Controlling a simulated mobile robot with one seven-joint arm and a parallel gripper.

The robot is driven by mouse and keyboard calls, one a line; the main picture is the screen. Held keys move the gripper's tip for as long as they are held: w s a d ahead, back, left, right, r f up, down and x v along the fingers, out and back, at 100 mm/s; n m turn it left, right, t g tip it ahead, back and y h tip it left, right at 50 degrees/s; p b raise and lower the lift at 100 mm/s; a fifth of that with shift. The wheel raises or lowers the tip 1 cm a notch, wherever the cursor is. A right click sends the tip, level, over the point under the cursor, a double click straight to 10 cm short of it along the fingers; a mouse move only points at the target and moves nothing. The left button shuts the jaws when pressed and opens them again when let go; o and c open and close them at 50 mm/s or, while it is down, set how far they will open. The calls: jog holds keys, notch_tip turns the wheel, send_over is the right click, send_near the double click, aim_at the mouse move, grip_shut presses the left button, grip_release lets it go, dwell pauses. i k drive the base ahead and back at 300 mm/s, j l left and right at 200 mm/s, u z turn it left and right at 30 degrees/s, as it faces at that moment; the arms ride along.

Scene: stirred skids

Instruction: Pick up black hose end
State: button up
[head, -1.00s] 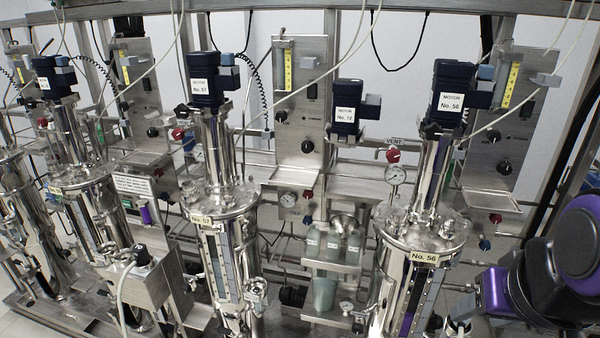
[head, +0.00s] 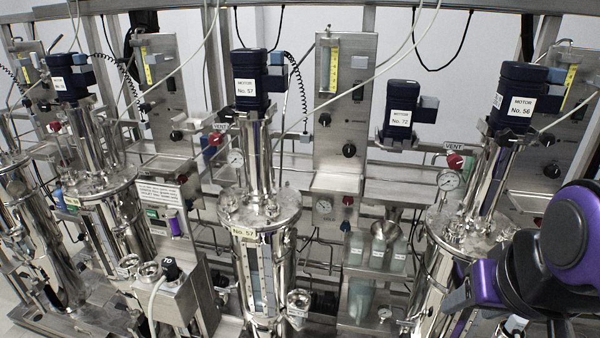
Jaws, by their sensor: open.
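I cannot pick out a black hose end with certainty. A black fitting (head: 171,268) marked 70 stands on a steel box at the lower left, with a pale hose (head: 153,300) beside it. A black coiled hose (head: 299,95) hangs by the panel right of motor No. 57; its lower end is small and hard to make out. My purple and black arm (head: 545,260) reaches in from the right edge, in front of the vessel under motor No. 56.
Steel vessels on a skid fill the foreground, including vessel No. 57 (head: 260,215) in the middle. Motor No. 72 (head: 402,112) and a red vent valve (head: 455,161) with a gauge stand right of centre. Pale hoses cross overhead. Free room between the vessels is narrow.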

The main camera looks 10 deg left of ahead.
aim_at(169, 264)
jog(key=i+j, duration=0.1)
jog(key=j, duration=1.55)
jog(key=i+j, duration=0.15)
jog(key=j, duration=0.7)
